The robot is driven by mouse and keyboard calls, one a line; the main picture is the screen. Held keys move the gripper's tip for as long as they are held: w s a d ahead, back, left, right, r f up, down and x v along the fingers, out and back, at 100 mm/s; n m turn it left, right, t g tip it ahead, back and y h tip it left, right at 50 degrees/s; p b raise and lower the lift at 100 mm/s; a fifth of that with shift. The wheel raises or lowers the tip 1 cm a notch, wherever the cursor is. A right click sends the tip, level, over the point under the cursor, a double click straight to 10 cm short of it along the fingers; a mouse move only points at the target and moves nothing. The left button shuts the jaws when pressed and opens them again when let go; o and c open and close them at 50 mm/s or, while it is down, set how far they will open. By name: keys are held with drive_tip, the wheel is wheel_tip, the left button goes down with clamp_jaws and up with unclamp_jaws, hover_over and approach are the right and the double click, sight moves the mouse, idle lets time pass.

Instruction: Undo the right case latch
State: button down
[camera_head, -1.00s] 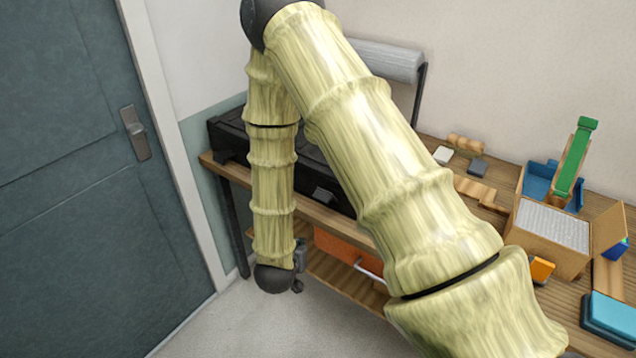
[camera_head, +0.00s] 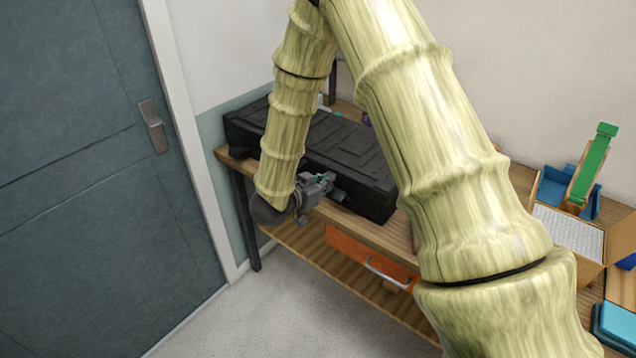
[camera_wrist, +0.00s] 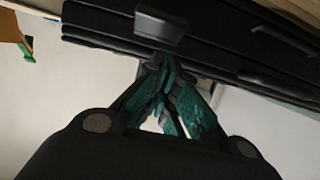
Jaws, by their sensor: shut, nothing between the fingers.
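The black case (camera_head: 350,150) lies closed on the wooden bench. A dark latch tab (camera_head: 338,196) shows on its front, just right of my gripper (camera_head: 322,182). In the wrist view my gripper (camera_wrist: 170,85) has its teal-padded fingers together and empty, in front of the dark case (camera_wrist: 100,25). A block-like latch (camera_wrist: 160,25) stands out from the case just above the fingertips in that picture. A smaller dark piece (camera_wrist: 262,78) lies to the right. Contact between fingers and latch cannot be told. My arm hides part of the case front in the head view.
A door (camera_head: 70,180) is at the left. A blue holder with a green piece (camera_head: 595,165) and an open box (camera_head: 570,230) stand at the right. The floor before the bench is clear.

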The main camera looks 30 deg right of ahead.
drive_tip(key=shift+p+x, duration=0.5)
drive_tip(key=shift+x, duration=1.45)
